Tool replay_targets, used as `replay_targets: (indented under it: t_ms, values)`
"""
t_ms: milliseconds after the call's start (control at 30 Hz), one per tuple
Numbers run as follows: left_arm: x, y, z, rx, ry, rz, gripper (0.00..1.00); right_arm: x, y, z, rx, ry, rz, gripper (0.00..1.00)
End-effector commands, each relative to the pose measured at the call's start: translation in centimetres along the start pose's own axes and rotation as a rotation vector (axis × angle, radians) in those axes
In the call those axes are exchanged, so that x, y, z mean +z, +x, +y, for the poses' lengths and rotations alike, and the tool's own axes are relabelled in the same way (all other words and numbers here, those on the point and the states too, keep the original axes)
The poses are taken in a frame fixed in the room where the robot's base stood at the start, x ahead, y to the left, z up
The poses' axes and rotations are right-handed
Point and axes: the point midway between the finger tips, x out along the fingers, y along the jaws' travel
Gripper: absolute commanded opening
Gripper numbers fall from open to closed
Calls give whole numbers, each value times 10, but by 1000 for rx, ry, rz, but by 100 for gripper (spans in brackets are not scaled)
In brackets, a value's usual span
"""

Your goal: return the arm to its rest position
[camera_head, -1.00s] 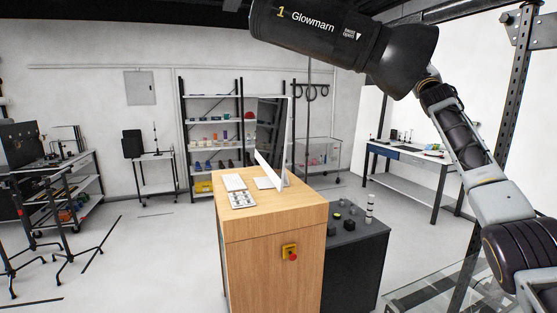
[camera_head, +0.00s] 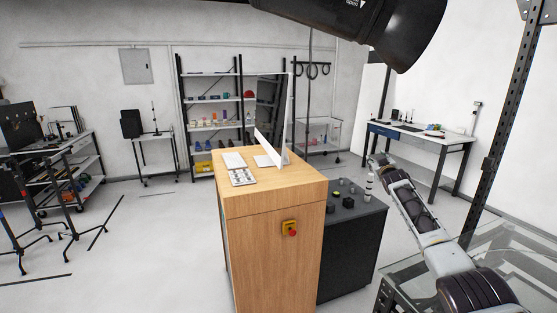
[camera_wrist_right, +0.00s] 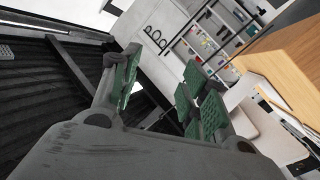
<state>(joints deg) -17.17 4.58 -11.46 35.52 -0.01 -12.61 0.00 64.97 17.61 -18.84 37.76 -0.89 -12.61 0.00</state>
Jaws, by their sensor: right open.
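My right arm (camera_head: 422,222) comes in from the lower right in the head view. It reaches up and left, its visible end beside the dark grey cabinet in the picture. Part of the wooden cabinet is at the right of that view. My left gripper is in no view.
The wooden cabinet (camera_head: 275,240) carries a monitor (camera_head: 271,120) and a keyboard (camera_head: 233,160). The dark grey cabinet (camera_head: 345,255) stands beside it. A black lamp-like housing (camera_head: 385,25) hangs overhead. A glass-topped frame (camera_head: 480,255) and a perforated post (camera_head: 505,120) are at the right.

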Motion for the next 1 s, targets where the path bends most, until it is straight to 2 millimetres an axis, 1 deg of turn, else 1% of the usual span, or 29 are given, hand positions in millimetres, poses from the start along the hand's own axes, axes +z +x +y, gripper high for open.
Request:
replay_targets:
  t_ms: [33,67,100,267,300,467,500,567,600,767,800,867,900,967,1000]
  values:
    - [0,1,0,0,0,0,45,24,-2,-15,-16,6,-25,45]
    - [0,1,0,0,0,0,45,35,-3,-22,-23,9,-37,45]
    - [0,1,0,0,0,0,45,51,-5,-32,-33,13,-55,45]
    - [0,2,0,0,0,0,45,114,-16,-69,-71,26,-123,45]
    - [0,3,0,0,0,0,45,130,-19,-78,-81,30,-141,45]
    - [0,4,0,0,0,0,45,192,-37,-115,-117,41,-210,45]
    - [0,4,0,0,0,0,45,207,-43,-123,-126,44,-228,45]
    - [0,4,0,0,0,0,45,230,-51,-136,-139,46,-254,45]
    - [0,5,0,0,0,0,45,245,-57,-145,-148,48,-271,45]
    - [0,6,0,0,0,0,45,305,-86,-179,-183,57,-341,45]
    - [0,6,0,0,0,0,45,319,-93,-187,-191,58,-359,45]
    - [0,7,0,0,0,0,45,341,-106,-199,-203,61,-385,45]
    - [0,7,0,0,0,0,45,356,-114,-207,-211,63,-403,45]
    - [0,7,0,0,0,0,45,377,-128,-219,-224,66,-429,45]
    - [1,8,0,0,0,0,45,391,-137,-227,-232,68,-446,45]
